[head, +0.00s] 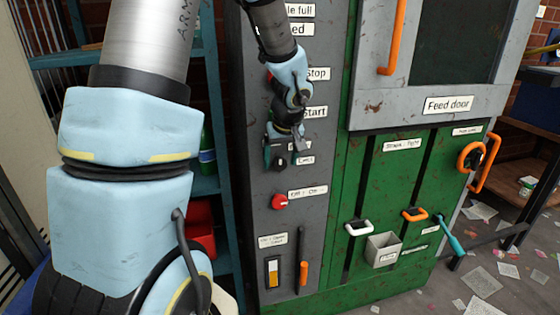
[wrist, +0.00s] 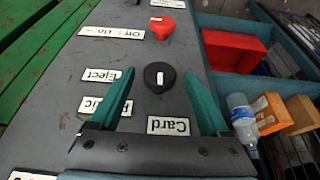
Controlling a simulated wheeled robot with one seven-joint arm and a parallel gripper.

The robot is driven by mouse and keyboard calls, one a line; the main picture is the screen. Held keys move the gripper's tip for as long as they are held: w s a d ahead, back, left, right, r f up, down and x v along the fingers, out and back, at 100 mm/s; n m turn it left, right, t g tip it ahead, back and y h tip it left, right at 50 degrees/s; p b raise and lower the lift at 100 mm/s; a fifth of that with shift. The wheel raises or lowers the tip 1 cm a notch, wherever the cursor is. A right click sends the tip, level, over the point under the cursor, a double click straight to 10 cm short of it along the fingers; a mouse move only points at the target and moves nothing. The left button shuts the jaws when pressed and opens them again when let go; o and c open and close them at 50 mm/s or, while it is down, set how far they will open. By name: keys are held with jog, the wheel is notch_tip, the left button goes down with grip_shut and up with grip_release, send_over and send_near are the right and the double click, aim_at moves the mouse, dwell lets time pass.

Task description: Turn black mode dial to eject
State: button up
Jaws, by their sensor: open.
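The black mode dial (wrist: 159,77) is on the grey panel in the wrist view, with a short white mark on its face running roughly up and down the picture. In the head view my gripper (head: 284,148) is in front of the panel, near the dial (head: 278,163).
A red Off/On knob (head: 280,202) is below the dial on the panel. Lower are a yellow-and-white switch (head: 272,271) and an orange-handled lever (head: 303,273). The green machine front (head: 400,185) with handles is to the right. Teal shelving (head: 205,186) stands left.

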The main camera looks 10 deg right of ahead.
jog(key=shift+w+f, duration=0.15)
jog(key=shift+f, duration=0.2)
jog(key=shift+c, duration=0.2)
grip_shut()
